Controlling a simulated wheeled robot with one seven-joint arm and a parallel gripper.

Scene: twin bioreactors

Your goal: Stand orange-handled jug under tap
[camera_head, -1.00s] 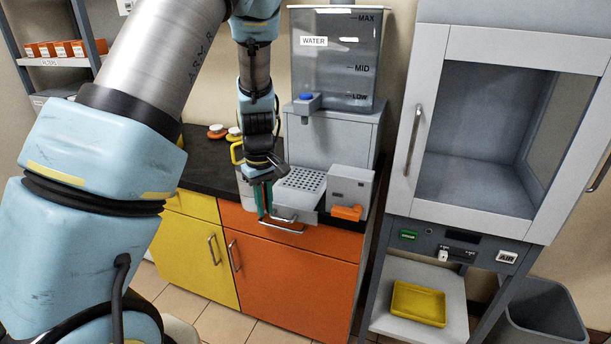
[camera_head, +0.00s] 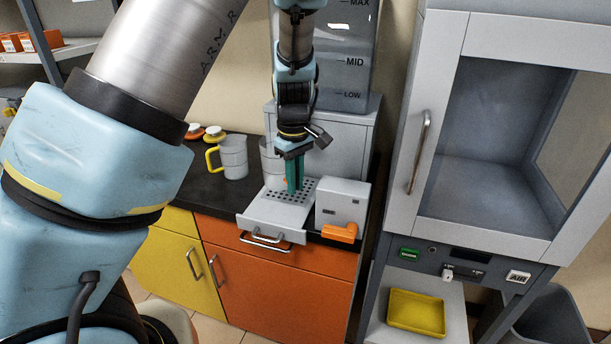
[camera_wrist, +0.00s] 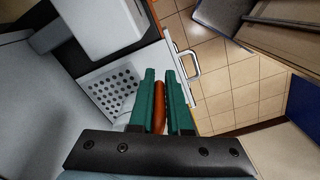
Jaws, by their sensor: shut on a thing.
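My gripper (camera_head: 294,178) is over the perforated drip tray of the water dispenser, fingers pointing down. In the wrist view its teal fingers (camera_wrist: 160,105) are shut on the orange handle (camera_wrist: 160,103) of a jug. The pale grey jug body (camera_head: 270,163) shows partly behind and left of the fingers in the head view; the rest is hidden. I cannot tell whether its base touches the tray. The drip tray (camera_head: 262,210) also shows in the wrist view (camera_wrist: 92,84). My arm hides the tap on the dispenser front (camera_head: 345,133).
A yellow-handled jug (camera_head: 234,158) stands on the dark counter (camera_head: 205,186) to the left, near orange and yellow lids. A grey box with an orange lever (camera_head: 340,232) stands right of the tray. A glass-fronted cabinet (camera_head: 425,150) is further right.

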